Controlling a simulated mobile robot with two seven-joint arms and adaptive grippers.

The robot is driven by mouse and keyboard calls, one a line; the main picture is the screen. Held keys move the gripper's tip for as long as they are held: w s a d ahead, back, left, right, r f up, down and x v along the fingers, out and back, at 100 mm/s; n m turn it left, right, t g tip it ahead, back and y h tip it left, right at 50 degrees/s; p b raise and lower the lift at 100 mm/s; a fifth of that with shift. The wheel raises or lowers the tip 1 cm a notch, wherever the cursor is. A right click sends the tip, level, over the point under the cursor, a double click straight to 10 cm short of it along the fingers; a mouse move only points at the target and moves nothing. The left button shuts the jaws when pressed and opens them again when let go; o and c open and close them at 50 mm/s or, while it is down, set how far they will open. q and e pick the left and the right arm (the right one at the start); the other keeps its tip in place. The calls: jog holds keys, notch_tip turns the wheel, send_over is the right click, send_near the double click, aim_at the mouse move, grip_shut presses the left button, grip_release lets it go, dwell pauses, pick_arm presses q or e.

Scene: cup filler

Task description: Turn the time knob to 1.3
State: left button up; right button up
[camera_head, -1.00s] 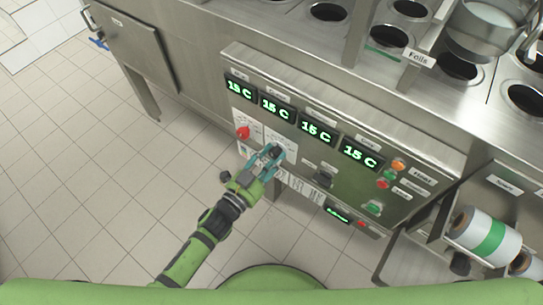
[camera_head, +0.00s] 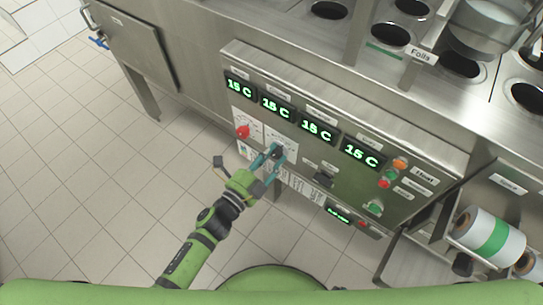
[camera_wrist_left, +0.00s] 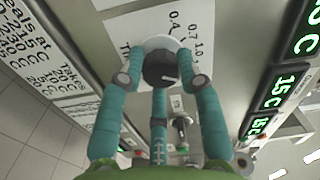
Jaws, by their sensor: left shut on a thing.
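The time knob (camera_wrist_left: 158,68) is black with a white pointer line and sits on a white dial label (camera_wrist_left: 195,18) with numbers such as 0.4, 0.7 and 1.0. In the wrist view its pointer line points to the right; the number it meets cannot be read. My left gripper (camera_wrist_left: 160,76) has teal fingers around the knob, shut on it. In the head view the left gripper (camera_head: 272,156) is at the panel's lower left, and the knob (camera_head: 278,152) is partly hidden by the fingers. My right gripper is not in view.
A red knob (camera_head: 242,132) is just left of the time knob. Temperature displays (camera_head: 317,130) run in a row above. A black switch (camera_head: 325,179) and several coloured buttons (camera_head: 399,164) are to the right. Open tiled floor (camera_head: 120,190) lies at left.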

pick_arm(q)
jog(key=shift+w+a+f, duration=0.15)
jog(key=shift+a, duration=0.15)
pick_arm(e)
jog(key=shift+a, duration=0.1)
pick_arm(q)
jog(key=o, duration=1.1)
jog(key=shift+o, duration=0.2)
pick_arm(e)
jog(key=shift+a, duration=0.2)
pick_arm(q)
jog(key=shift+d, duration=0.1)
jog(key=shift+s, duration=0.3)
jog(key=v, duration=1.1)
jog(key=shift+a, duration=0.35)
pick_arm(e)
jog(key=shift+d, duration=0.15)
pick_arm(q)
jog(key=shift+s, duration=0.1)
